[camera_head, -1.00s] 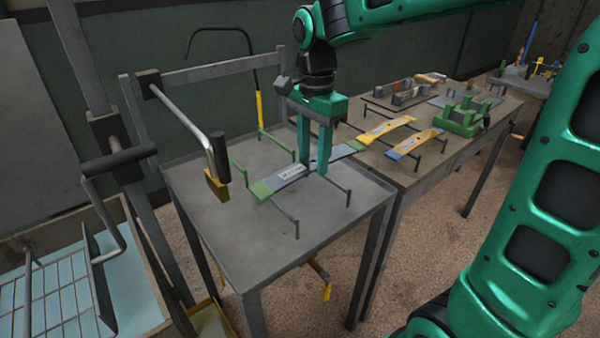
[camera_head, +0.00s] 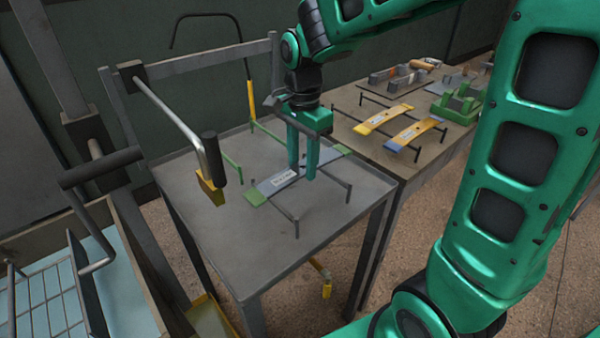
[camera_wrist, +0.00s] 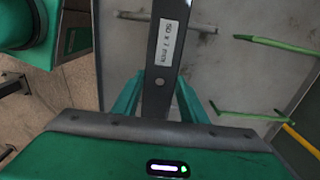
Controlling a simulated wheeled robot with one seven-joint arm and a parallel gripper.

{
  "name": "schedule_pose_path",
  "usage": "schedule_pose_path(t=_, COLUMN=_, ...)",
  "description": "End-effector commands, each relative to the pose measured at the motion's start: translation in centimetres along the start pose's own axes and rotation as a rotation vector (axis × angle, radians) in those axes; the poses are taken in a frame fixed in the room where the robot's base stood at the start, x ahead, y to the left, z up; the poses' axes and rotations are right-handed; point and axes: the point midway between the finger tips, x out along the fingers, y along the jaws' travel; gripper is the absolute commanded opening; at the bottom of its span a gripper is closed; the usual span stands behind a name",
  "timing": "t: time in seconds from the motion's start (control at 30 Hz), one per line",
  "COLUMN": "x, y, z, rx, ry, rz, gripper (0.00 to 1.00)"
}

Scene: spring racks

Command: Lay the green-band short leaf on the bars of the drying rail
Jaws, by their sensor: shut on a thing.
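The green-band short leaf (camera_head: 275,182) is a grey strip with a pale label and green ends. My gripper (camera_head: 303,175) is shut on it near its middle, fingers pointing down; the wrist view shows the leaf (camera_wrist: 166,60) between the fingers (camera_wrist: 157,98). The leaf lies over a pair of grey bars (camera_head: 278,208) on short legs at the front of the grey table. Whether it touches them I cannot tell. A pair of green bars (camera_head: 232,166) stands further left, clear of the leaf. Nothing visible labels either pair as the drying rail.
A crank arm with a dark grip (camera_head: 211,158) and brass block hangs over the grey table (camera_head: 265,262), left of the leaf. A yellow leaf (camera_head: 384,119) and a blue-ended leaf (camera_head: 415,131) lie on bars on the bench behind. The table's front is bare.

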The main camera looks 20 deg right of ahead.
Motion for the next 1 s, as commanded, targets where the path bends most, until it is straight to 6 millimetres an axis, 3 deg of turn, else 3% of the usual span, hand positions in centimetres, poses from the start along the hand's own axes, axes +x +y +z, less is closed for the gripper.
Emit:
schedule_pose_path(t=0.3, x=3.3, y=0.1, z=0.0, rx=0.001, ry=0.0, rz=0.002, gripper=0.03)
schedule_pose_path(t=0.97, x=4.2, y=0.0, z=0.0, rx=0.0, ry=0.0, rz=0.0, gripper=0.03)
schedule_pose_path(t=1.0, x=4.3, y=0.1, z=0.0, rx=0.0, ry=0.0, rz=0.002, gripper=0.41)
